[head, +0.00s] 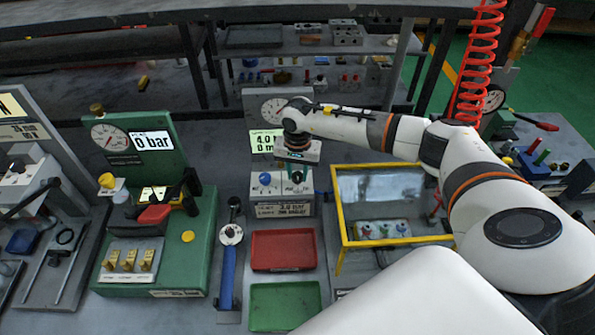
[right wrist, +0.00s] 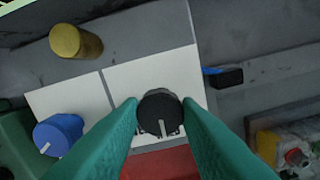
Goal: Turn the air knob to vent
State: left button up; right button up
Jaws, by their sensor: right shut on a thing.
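A grey valve block (head: 284,209) with a white top panel stands at the centre of the bench. It carries a blue knob (head: 265,179) on the left and a black knob (right wrist: 159,109) on the right. My right gripper (head: 295,181) is over the block, its green fingers shut on the black knob, one finger on each side. In the right wrist view, the black knob's white pointer line points down the picture. The blue knob (right wrist: 58,134) stands free to its left. The gripper partly hides the black knob in the head view. My left gripper is out of view.
A gauge panel with a display (head: 265,141) stands behind the block. A red tray (head: 283,250) and a green tray (head: 285,305) lie in front. A yellow-framed case (head: 341,225) is on the right, and a green valve station (head: 200,235) is on the left.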

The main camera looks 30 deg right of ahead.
jog(key=m+b, duration=0.3)
jog(key=m, duration=0.1)
jog(key=m+b, duration=0.1)
jog(key=m, duration=0.2)
jog(key=shift+b, duration=0.3)
jog(key=shift+r+m+b, duration=0.1)
jog(key=shift+m+b, duration=0.25)
jog(key=shift+m, duration=0.45)
jog(key=o, duration=1)
